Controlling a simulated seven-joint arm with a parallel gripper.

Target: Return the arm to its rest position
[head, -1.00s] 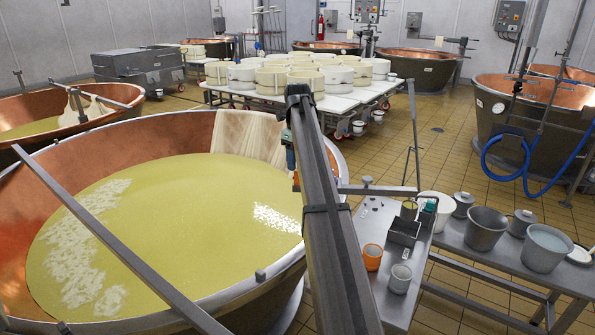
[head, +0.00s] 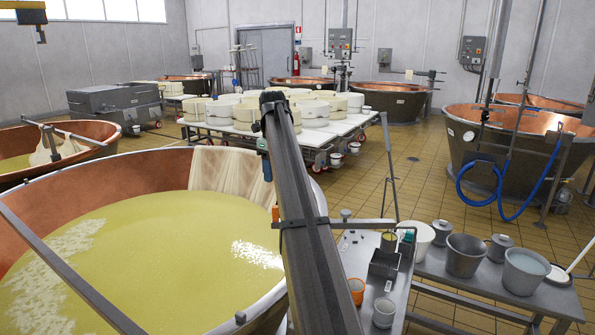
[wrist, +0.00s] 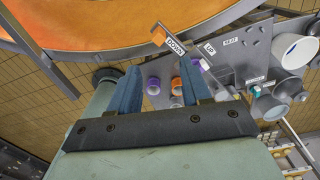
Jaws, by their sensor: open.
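My arm (head: 300,215) extends forward over the middle of the head view, between the copper vat (head: 170,165) and the small control table (head: 398,290). My gripper (wrist: 160,78) shows in the wrist view as two blue fingers standing apart, with nothing held between them. The gripper's jaws cannot be made out clearly in the head view.
The near vat holds yellowish liquid, with a metal bar (head: 65,270) across it. Grey pails (head: 465,255) and an orange cup (head: 356,290) stand at the right. Behind is a white table (head: 235,135) with cheese moulds. Tiled floor (head: 415,180) is open between that table and the right vat (head: 515,140).

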